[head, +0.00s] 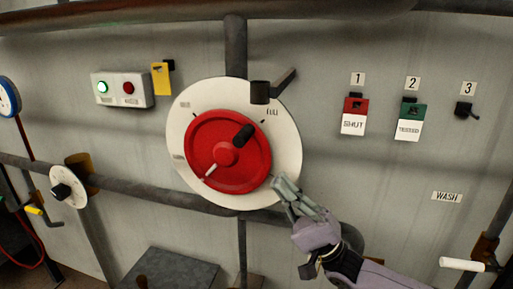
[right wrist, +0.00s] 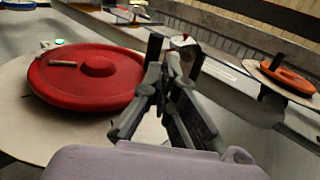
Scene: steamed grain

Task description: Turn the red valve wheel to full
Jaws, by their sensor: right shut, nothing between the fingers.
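The red valve wheel (head: 200,135) is mounted on a round white dial plate (head: 287,140) on the wall. A black knob (head: 243,135) stands out from its upper right part. A white pointer mark (head: 210,170) on the wheel points to the lower left. The word FULL (head: 272,112) is at the dial's upper right. My right gripper (head: 278,182) is shut and empty, by the dial's lower right edge, beside the wheel's rim. In the right wrist view the wheel (right wrist: 112,87) lies left of the gripper (right wrist: 172,52). My left gripper is not in view.
A black block (head: 260,93) with a grey bar sits at the dial's top right edge. Pipes (head: 150,189) run along the wall. SHUT (head: 353,124) and green-topped (head: 410,120) tags hang at the right. The wall between dial and tags is clear.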

